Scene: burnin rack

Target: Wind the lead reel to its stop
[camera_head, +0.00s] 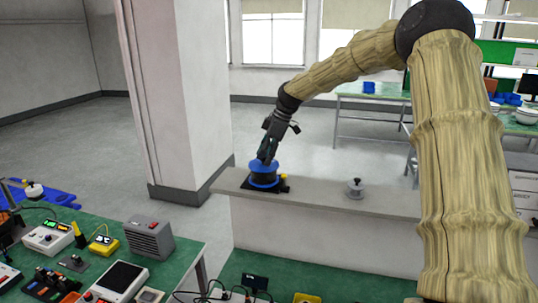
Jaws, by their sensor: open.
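The lead reel (264,180) is a dark drum with blue rims, standing upright on a black base on the grey ledge. A small yellow part (284,177) shows at its right side. My gripper (266,158) points down right over the top of the reel, at its blue upper rim. It is open, but the fingertips are small and dark here. I cannot tell whether they touch the reel or a crank on it. The stop of the reel cannot be made out.
A small grey knobbed object (355,188) stands on the ledge (318,190) to the right. A white pillar (190,90) rises left of the ledge. A green bench (190,255) with several instruments lies at the front left. The ledge between reel and knobbed object is clear.

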